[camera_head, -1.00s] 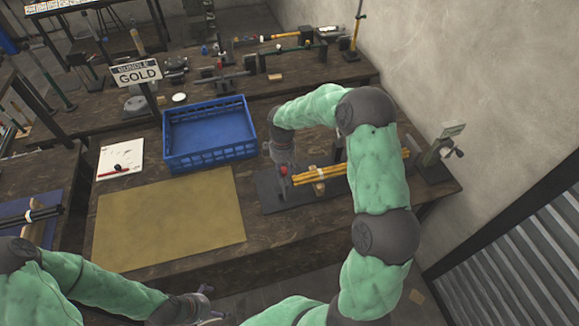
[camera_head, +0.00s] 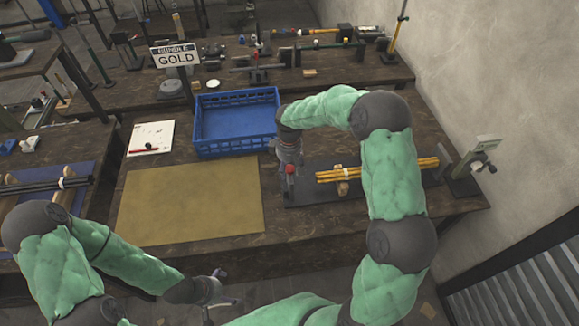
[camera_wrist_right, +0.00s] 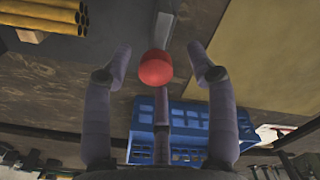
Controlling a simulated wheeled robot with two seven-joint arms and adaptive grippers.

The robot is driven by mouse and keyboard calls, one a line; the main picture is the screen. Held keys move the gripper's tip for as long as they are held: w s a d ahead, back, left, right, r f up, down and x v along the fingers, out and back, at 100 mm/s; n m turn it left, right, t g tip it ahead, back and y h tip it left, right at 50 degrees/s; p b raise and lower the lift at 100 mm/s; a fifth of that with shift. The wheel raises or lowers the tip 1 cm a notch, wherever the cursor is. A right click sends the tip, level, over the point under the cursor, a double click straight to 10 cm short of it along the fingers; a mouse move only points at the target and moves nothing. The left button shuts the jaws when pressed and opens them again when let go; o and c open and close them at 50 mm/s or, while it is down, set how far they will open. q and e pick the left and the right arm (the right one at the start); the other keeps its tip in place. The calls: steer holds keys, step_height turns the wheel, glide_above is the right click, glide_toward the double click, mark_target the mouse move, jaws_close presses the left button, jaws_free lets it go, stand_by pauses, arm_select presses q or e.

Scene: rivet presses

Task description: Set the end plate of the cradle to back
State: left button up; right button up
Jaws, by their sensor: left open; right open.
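The cradle has a dark base (camera_head: 310,192) on the right part of the bench, with several yellow rods (camera_head: 335,174) lying across a wooden rest (camera_head: 342,187). A red ball knob (camera_wrist_right: 155,68) shows at its left end, and also in the head view (camera_head: 291,169). A grey metal piece (camera_wrist_right: 163,28) lies beyond the knob; the end plate's own position is unclear. My right gripper (camera_wrist_right: 160,56) is open, with its fingers on either side of the knob, apart from it in the picture. My left gripper (camera_head: 222,286) is open and empty, low before the bench.
A blue crate (camera_head: 237,149) stands behind a tan mat (camera_head: 190,205). A white sheet (camera_head: 150,138) with a red item lies left of the crate. A GOLD sign (camera_head: 176,55) stands behind. A grey stand (camera_head: 470,170) is at the bench's right end, near the wall.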

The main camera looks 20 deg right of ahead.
step_height(320, 180, up, 12)
stand_by(0.6)
steer(key=shift+f, duration=0.1)
stand_by(0.4)
